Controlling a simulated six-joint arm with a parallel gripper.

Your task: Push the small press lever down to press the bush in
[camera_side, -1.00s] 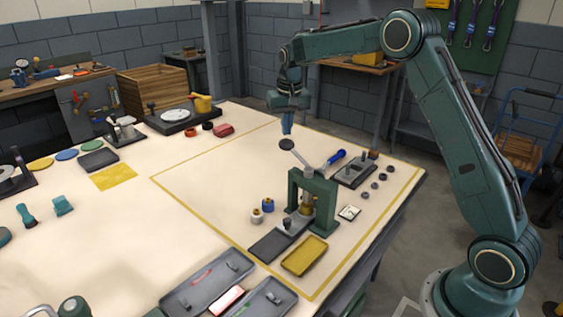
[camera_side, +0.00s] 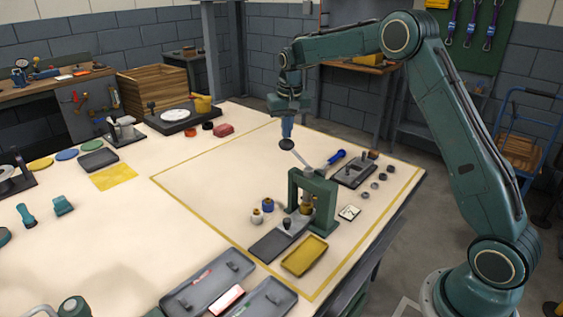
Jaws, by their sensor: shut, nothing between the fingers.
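The small press (camera_side: 327,197) is a green frame standing on the cream table inside the yellow outline. Its lever (camera_side: 303,158) is a pale rod slanting up and left to a dark round knob (camera_side: 286,144). A brass-coloured part (camera_side: 305,208) shows under the press frame; I cannot tell the bush apart there. My gripper (camera_side: 287,134) points down, shut and empty, with its fingertips at the top of the knob. They appear to touch it, but the small view does not make contact certain.
Two small bushes, one blue (camera_side: 268,205) and one white (camera_side: 256,216), stand left of the press. A yellow tray (camera_side: 304,256) lies in front. A blue-handled tool (camera_side: 337,156) and a dark fixture (camera_side: 355,172) lie behind.

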